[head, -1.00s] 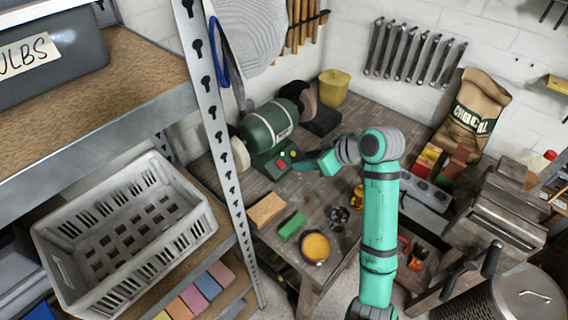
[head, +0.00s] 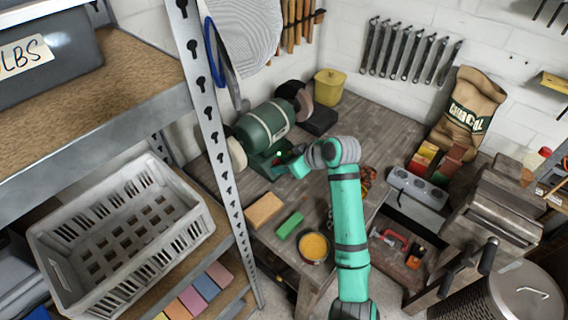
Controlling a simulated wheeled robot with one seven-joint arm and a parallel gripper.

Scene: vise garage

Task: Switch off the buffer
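The buffer (head: 264,126) is a green bench machine with a pale wheel at its left end and a dark wheel at its right end. It stands at the back left of the wooden workbench. Its green base carries the controls; one small green button (head: 279,154) shows, and the rest are hidden behind my gripper. My gripper (head: 283,164) is at the front of the base, by the controls. Whether it touches them, and whether its fingers are open or shut, I cannot tell at this size.
A yellow container (head: 329,87) stands behind the buffer. An orange-tan block (head: 264,210), a green bar (head: 289,226) and a tin of yellow paste (head: 313,248) lie at the bench's front left. A metal shelf post (head: 214,130) rises left of the buffer.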

